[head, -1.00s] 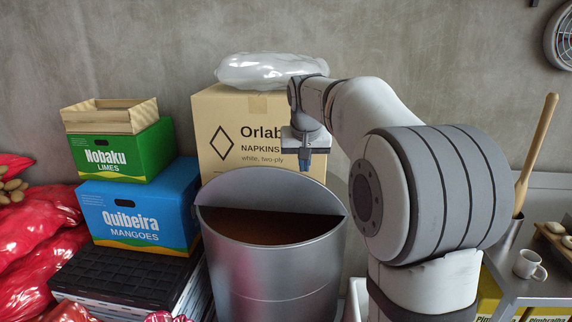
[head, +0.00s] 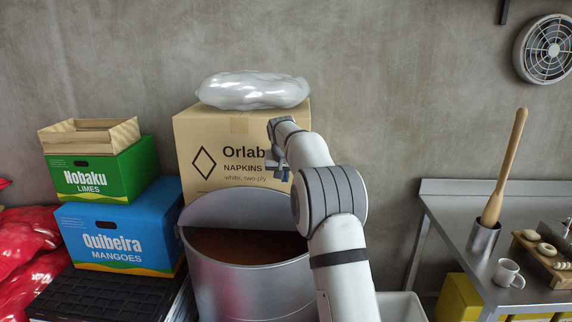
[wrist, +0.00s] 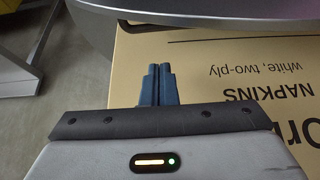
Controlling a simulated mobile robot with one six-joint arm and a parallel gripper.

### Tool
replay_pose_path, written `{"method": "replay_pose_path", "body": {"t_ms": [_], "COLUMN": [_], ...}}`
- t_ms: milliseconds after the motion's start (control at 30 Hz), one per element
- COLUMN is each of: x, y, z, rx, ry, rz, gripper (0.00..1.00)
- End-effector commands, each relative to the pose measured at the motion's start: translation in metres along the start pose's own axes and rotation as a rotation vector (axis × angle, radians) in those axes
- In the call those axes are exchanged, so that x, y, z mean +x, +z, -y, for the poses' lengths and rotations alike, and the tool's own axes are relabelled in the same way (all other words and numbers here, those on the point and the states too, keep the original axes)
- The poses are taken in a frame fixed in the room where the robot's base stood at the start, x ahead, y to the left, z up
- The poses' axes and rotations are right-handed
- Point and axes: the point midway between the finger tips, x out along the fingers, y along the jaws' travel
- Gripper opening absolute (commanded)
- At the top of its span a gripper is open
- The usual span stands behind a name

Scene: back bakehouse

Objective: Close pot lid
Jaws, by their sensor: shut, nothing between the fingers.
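The pot is a large grey metal drum (head: 245,285) below the middle of the head view, with brown contents (head: 245,246) showing through its open front half. Its lid (head: 240,212) stands raised along the back of the opening. My gripper (head: 279,173) is shut and empty, above the lid's right side and in front of the napkin box. In the wrist view my shut fingertips (wrist: 160,70) point toward a curved grey metal edge (wrist: 200,16), apart from it. I cannot tell whether that edge is lid or pot rim. My arm hides the pot's right side.
A napkin carton (head: 190,128) with a clear plastic bag (head: 253,91) on top stands behind the pot. Stacked produce boxes (head: 120,238) stand close on the left. A steel table (head: 450,235) with a mug (head: 508,273) is at right.

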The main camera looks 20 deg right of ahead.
Motion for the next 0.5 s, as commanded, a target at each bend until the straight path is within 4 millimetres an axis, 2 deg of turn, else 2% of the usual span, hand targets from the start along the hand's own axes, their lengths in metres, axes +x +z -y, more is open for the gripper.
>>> {"method": "replay_pose_path", "body": {"t_ms": [33, 67, 233, 500], "x": [0.011, 0.013, 0.003, -0.002], "y": [0.000, 0.001, 0.021, 0.036], "z": [0.000, 0.000, 0.000, 0.001], "rx": [0.000, -0.001, -0.001, -0.002], "ry": [0.001, 0.000, 0.000, -0.002], "rz": [0.004, 0.002, 0.000, -0.002], "gripper": [0.00, 0.00, 0.00, 0.00]}}
